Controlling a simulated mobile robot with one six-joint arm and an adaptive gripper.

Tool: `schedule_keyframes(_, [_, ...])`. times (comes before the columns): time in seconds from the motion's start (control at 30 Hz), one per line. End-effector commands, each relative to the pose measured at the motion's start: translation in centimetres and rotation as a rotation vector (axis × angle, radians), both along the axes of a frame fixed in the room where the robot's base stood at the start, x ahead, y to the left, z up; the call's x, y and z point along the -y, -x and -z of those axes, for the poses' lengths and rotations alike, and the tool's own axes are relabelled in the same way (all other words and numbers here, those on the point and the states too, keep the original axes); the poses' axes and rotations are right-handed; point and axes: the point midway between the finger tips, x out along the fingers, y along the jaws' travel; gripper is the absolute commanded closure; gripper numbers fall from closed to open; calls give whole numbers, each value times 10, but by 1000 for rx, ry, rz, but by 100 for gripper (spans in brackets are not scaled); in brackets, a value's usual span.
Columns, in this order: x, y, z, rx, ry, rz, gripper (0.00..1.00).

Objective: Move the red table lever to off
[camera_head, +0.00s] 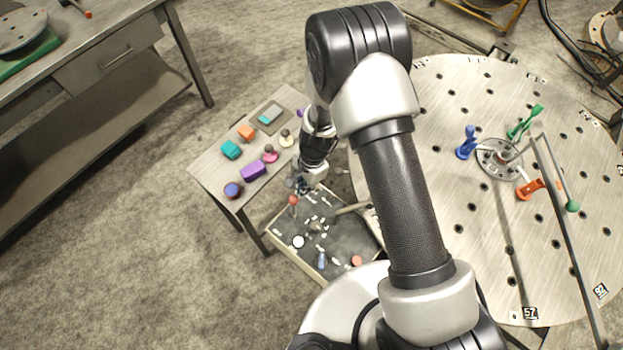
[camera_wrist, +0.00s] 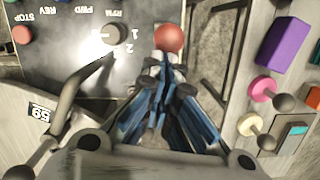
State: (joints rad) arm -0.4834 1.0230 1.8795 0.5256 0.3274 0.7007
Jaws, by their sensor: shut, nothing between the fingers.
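The red table lever shows as a red ball knob (camera_head: 293,200) at the upper left edge of the dark control panel (camera_head: 287,229) in the head view. In the wrist view the red knob (camera_wrist: 169,38) is just beyond the fingertips, beside the panel (camera_wrist: 75,60); its shaft is hidden behind the fingers. My gripper (camera_wrist: 163,72) is shut and empty, its blue fingers together, pointing at the knob. I cannot tell whether they touch. In the head view my gripper (camera_head: 301,184) is close above the knob, partly hidden by my arm.
A small table (camera_head: 215,160) with coloured blocks and knobs stands left of the panel. A large round metal table (camera_head: 470,270) with blue, green and orange clamps is at right. The panel carries a red button (camera_wrist: 22,35) and a dial (camera_wrist: 115,34). Floor at left is clear.

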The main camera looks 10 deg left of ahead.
Motion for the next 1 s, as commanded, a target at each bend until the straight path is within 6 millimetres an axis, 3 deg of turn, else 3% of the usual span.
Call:
schedule_keyframes(0.5, [-35,59,-4,0,-1,-3,100])
schedule_keyframes(1.0, [-48,81,0,0,-2,-1,100])
